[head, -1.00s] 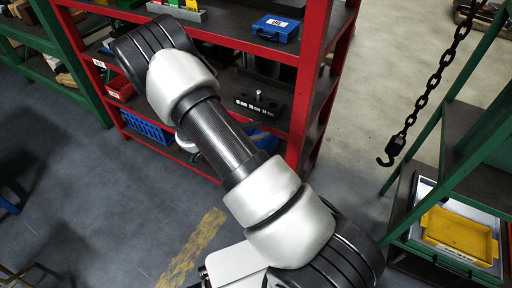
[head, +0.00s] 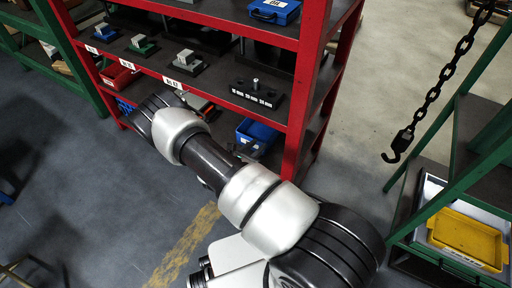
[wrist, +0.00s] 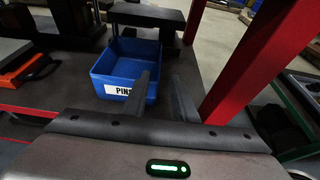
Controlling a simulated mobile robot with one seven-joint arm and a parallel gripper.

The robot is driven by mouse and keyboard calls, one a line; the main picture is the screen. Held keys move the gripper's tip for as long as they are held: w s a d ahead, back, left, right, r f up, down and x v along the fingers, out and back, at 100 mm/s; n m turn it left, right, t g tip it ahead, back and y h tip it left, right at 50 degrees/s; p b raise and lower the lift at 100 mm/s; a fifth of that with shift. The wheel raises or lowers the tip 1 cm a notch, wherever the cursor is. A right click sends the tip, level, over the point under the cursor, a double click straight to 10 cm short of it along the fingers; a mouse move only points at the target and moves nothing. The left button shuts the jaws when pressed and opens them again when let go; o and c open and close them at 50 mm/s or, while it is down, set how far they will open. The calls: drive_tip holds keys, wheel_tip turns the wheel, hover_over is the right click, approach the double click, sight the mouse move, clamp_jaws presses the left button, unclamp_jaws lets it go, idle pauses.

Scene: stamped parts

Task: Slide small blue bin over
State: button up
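The small blue bin (wrist: 110,78), with a white label reading "PIN" and a hidden remainder, sits on a dark shelf in the wrist view. In the head view the blue bin (head: 262,131) is on the red rack's lower shelf, partly behind my arm. My gripper (wrist: 160,82) has its two fingers apart, with nothing seen between them. The left finger overlaps the bin's right front part in the picture; I cannot tell whether it touches.
The red rack post (wrist: 240,65) stands close to the right of my gripper. A dark block (wrist: 147,15) stands behind the bin. An orange and dark item (wrist: 22,68) lies to the left. A chain with a hook (head: 405,140) hangs at right in the head view.

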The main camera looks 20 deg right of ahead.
sight(274, 132)
drive_tip(key=b+x, duration=0.4)
drive_tip(key=x, duration=1.1)
drive_tip(key=shift+d+f, duration=0.1)
drive_tip(key=shift+d, duration=0.05)
drive_tip(key=shift+x, duration=0.75)
drive_tip(key=shift+w, duration=0.1)
clamp_jaws()
